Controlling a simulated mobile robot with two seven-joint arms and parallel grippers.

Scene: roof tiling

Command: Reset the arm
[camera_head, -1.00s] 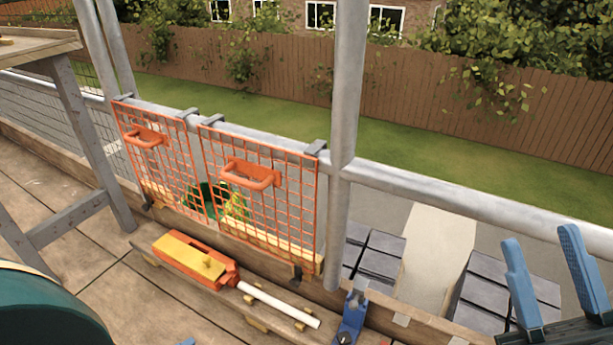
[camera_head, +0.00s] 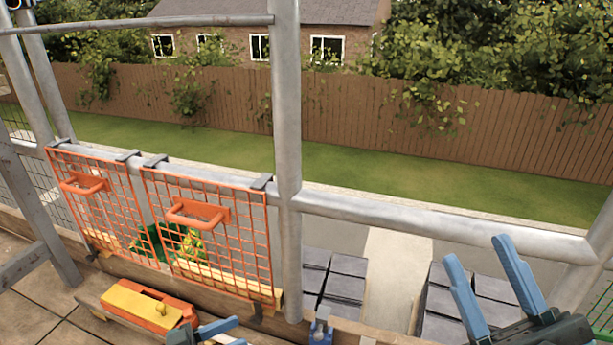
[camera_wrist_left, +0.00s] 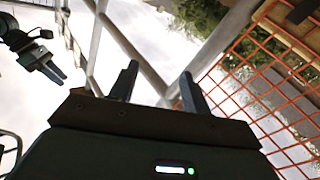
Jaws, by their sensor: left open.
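My left gripper (camera_head: 236,332) shows at the bottom edge of the head view, in front of the orange-and-yellow tool, partly cut off. In the left wrist view its two fingers (camera_wrist_left: 159,75) stand apart with nothing between them. My right gripper (camera_head: 474,252) is at the lower right of the head view, blue fingers spread and pointing up, empty. It also shows small at the upper left of the left wrist view (camera_wrist_left: 56,73).
Orange mesh guards (camera_head: 208,243) hang on the grey scaffold rail (camera_head: 440,222). An upright pole (camera_head: 288,150) stands beside them. The orange-and-yellow tool (camera_head: 145,306) lies on the deck boards. Dark tile stacks (camera_head: 345,278) stand beyond the rail.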

